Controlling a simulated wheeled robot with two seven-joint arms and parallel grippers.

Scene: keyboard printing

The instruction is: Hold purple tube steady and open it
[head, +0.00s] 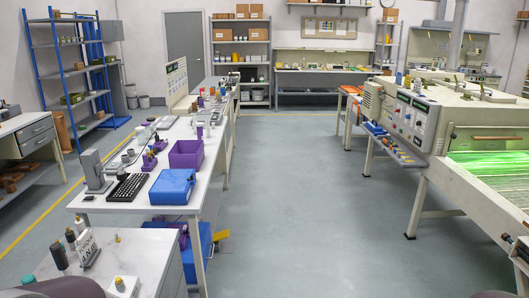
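I cannot pick out a purple tube for certain. Small purple items stand on the long white table (207,167) in the head view: one (149,162) near the keyboard, one (160,143) behind it, and others farther back. They are too small to tell whether any is a tube. Neither of my grippers is in view. Only rounded parts that may be mine show at the bottom edge, at the lower left and lower right.
The table holds a purple bin (186,153), blue case (173,188) and black keyboard (128,187). Dark bottles (57,253) stand on a nearer white table (135,262). A machine with green light (490,165) stands right. The grey floor (300,200) between is clear.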

